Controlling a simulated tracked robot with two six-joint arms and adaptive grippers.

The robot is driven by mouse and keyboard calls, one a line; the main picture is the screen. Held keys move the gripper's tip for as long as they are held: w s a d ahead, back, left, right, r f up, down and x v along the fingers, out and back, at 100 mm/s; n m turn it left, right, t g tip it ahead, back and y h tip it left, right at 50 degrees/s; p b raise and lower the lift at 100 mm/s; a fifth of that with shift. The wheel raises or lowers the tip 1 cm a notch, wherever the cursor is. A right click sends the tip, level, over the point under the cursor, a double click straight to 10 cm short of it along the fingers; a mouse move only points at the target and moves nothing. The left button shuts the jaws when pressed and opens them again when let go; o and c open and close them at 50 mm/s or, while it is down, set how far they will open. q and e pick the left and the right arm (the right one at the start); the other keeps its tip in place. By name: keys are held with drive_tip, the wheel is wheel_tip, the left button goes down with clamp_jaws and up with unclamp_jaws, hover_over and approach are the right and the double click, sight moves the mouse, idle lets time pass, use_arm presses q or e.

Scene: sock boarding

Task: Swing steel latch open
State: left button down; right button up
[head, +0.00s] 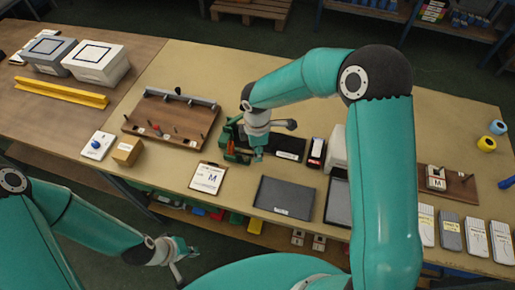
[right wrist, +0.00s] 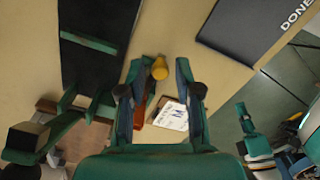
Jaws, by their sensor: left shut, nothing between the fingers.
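I cannot pick out the steel latch for certain in either view. A green fixture (right wrist: 72,102) with a long dark board (right wrist: 95,70) shows at the left of the right wrist view; in the head view my right gripper partly hides it. A yellow knob (right wrist: 160,68) lies beyond and between my right fingertips, with an orange-red part (right wrist: 142,112) below it. My right gripper (right wrist: 155,78) has its fingers apart, and I see nothing clasped between them; it is over the table beside the fixture in the head view (head: 246,154). My left gripper (head: 184,258) is shut and empty, in front of the table edge.
A clipboard (head: 208,178) marked M and a dark mat (head: 284,197) lie near the front edge. A pegged wooden board (head: 158,118), a small box (head: 127,152) and a card (head: 97,145) are to the left.

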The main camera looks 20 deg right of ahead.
clamp_jaws()
drive_tip(key=shift+s+a+f+m+b, duration=0.15)
drive_tip(key=shift+s+a+m+b, duration=0.1)
drive_tip(key=shift+m+b, duration=0.85)
drive_tip(key=m+b, duration=0.2)
drive_tip(key=shift+s+a+b, duration=0.3)
drive_tip(key=shift+b, duration=0.1)
drive_tip(key=m+b, duration=0.2)
drive_tip(key=a+m, duration=0.1)
drive_tip(key=shift+s+m+b, duration=0.25)
drive_tip(key=shift+m+b, duration=0.05)
drive_tip(key=shift+b, duration=0.1)
drive_tip(key=shift+s+a+m+b, duration=0.1)
drive_tip(key=shift+a+m+b, duration=0.2)
drive_tip(key=shift+m, duration=0.35)
drive_tip(key=shift+a+m+b, duration=0.15)
drive_tip(key=shift+m+b, duration=0.3)
drive_tip(key=shift+m, duration=0.25)
drive_tip(key=shift+s+a+m+b, duration=0.1)
drive_tip(key=shift+a+m+b, duration=0.2)
drive_tip(key=shift+m, duration=0.35)
drive_tip(key=shift+o, duration=1.7)
unclamp_jaws()
